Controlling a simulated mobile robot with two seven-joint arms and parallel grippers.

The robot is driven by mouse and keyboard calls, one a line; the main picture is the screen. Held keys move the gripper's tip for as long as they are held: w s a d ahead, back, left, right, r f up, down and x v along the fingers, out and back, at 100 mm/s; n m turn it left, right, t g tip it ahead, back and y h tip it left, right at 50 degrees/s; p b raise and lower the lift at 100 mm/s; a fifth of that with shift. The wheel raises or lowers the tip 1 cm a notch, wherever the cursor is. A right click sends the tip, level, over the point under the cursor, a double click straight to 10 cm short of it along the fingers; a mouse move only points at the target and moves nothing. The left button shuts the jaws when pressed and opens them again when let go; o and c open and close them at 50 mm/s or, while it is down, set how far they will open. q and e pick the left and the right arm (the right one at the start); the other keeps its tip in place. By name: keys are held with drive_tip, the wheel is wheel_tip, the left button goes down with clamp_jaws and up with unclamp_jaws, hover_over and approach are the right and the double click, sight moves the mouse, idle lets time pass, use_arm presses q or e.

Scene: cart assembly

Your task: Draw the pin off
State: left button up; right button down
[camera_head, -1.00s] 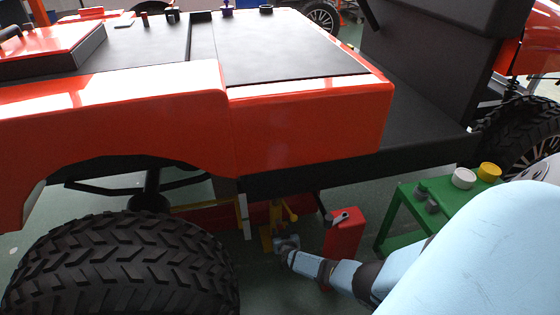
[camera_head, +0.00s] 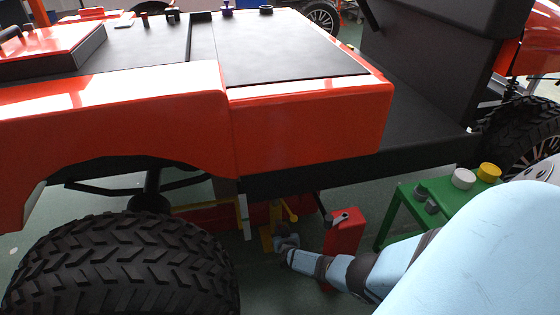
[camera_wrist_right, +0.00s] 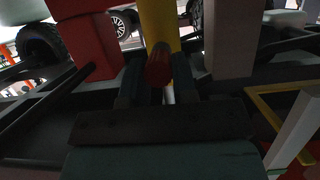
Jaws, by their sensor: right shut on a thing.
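My right gripper (camera_head: 284,243) is low beneath the front body of the orange cart, beside a yellow post (camera_head: 267,240). In the right wrist view, the right gripper (camera_wrist_right: 160,88) is shut on the pin (camera_wrist_right: 158,66), a dark red cylindrical grip between the fingers. A pale rod shows below the grip. The yellow post (camera_wrist_right: 160,22) stands directly behind the pin. I cannot tell how far the pin sits in the post. My left gripper is not in view.
The orange cart body (camera_head: 300,128) overhangs my right gripper. A large black tyre (camera_head: 120,270) stands to its left. A red canister (camera_head: 343,233) stands close to its right, with a green stand (camera_head: 410,215) beyond. A yellow knob (camera_head: 293,217) is just above.

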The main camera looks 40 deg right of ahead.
drive_tip(key=shift+s+a, duration=0.1)
drive_tip(key=shift+s, duration=0.15)
drive_tip(key=shift+s+a+p, duration=0.45)
drive_tip(key=shift+s+p, duration=0.05)
drive_tip(key=shift+s, duration=0.3)
drive_tip(key=shift+s+a+p, duration=0.4)
drive_tip(key=shift+s+p, duration=0.1)
drive_tip(key=shift+s, duration=0.25)
drive_tip(key=shift+s+a+p, duration=0.45)
drive_tip(key=shift+s+p, duration=0.05)
drive_tip(key=shift+s, duration=0.3)
